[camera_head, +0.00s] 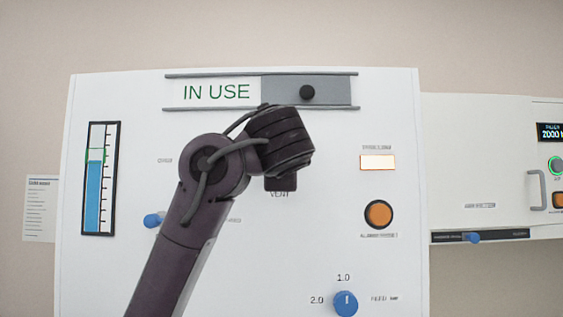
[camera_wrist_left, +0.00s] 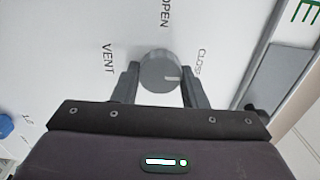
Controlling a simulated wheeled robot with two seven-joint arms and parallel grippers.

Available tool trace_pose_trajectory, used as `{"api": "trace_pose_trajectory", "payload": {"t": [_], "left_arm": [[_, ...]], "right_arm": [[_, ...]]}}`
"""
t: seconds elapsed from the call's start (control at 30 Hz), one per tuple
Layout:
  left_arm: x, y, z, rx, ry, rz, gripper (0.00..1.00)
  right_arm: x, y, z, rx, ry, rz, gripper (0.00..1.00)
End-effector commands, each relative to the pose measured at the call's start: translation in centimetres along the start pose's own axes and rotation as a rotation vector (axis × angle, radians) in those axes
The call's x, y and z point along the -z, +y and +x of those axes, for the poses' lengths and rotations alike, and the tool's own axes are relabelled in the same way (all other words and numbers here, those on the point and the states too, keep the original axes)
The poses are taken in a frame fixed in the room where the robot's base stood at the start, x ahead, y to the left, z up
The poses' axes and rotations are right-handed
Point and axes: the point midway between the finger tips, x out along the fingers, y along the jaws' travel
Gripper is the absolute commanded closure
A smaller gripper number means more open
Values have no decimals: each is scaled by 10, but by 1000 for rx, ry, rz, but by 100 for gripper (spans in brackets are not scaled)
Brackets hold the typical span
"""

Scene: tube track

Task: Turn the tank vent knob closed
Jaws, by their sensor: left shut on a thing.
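The vent knob (camera_wrist_left: 159,72) is a round grey knob on the white panel. In the left wrist view its pale mark points right, roughly toward the "CLOSE" lettering and away from "OPEN" above it. The two dark fingers of my left gripper (camera_wrist_left: 160,80) are on either side of the knob, shut on it. In the head view my left gripper (camera_head: 281,184) is in front of the panel just above the "VENT" lettering and hides the knob. My right gripper is in neither view.
The panel (camera_head: 330,240) carries an "IN USE" slider with a black knob (camera_head: 307,92) above my gripper. An orange button (camera_head: 378,214) and a blue dial (camera_head: 345,303) are to the right. A blue lever (camera_head: 153,220) is beside my arm. A level gauge (camera_head: 100,180) is at left.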

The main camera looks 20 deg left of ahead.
Motion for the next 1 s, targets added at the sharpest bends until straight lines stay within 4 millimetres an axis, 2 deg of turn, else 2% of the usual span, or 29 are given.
{"api": "trace_pose_trajectory", "payload": {"t": [0.43, 0.47, 0.6, 0.87, 1.0], "left_arm": [[1, 2, 0, -2, 0, 16, 84], [1, 2, 0, -2, 0, 16, 57], [1, 2, 0, -2, 0, 14, 39], [1, 1, 0, 0, 0, 11, 39], [2, 3, -11, 2, 4, 9, 39]], "right_arm": [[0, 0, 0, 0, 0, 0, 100], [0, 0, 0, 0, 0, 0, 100], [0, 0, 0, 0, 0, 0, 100], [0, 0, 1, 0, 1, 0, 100], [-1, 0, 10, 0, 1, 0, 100]]}}
